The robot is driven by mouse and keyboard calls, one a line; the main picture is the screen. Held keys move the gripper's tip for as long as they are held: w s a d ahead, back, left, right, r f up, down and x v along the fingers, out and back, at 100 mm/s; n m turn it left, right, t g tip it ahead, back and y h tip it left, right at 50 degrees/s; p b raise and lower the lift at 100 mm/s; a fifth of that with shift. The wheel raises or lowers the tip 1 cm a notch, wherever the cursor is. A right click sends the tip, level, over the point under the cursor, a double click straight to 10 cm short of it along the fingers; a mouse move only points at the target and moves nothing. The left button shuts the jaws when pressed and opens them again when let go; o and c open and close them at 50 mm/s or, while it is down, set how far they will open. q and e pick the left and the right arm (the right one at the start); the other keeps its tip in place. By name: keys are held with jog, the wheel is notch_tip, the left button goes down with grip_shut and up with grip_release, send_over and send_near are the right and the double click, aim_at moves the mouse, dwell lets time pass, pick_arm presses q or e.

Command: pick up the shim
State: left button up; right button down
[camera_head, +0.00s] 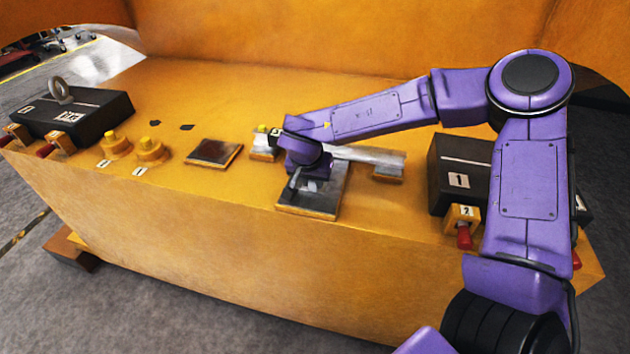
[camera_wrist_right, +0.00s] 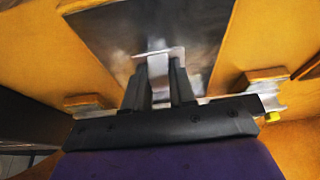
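My right gripper (camera_head: 300,182) reaches down over a grey metal plate (camera_head: 322,203) near the front edge of the yellow casting. In the right wrist view, the fingers (camera_wrist_right: 160,75) stand on either side of a bright, thin metal piece with a flat top (camera_wrist_right: 158,58), which looks like the shim. The piece lies close to both fingers over the dark plate (camera_wrist_right: 200,30); whether they press on it I cannot tell. In the head view the gripper hides most of the piece. My left gripper is out of view.
A silver bar (camera_head: 365,156) on small yellow supports lies just behind the gripper. A black block marked 1 (camera_head: 458,178) stands to the right. A second dark plate (camera_head: 214,152), yellow knobs (camera_head: 150,150) and a black block with a ring (camera_head: 85,112) are to the left.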

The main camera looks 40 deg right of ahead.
jog(key=shift+r, duration=0.1)
jog(key=shift+r, duration=0.25)
notch_tip(320, 180, up, 3)
jog(key=shift+a+f, duration=0.1)
jog(key=s+a+r+b, duration=0.2)
jog(key=s+a+r, duration=0.7)
jog(key=a, duration=0.1)
jog(key=shift+s+a+r, duration=0.15)
jog(key=shift+r, duration=0.15)
jog(key=shift+f, duration=0.2)
notch_tip(320, 180, down, 13)
jog(key=b, duration=0.4)
jog(key=shift+r+b, duration=0.15)
jog(key=shift+b, duration=0.15)
dwell(1.9)
jog(key=shift+w+d+r+p, duration=0.1)
jog(key=shift+w+d+p, duration=1.95)
jog(key=shift+d+p, duration=0.3)
dwell(0.4)
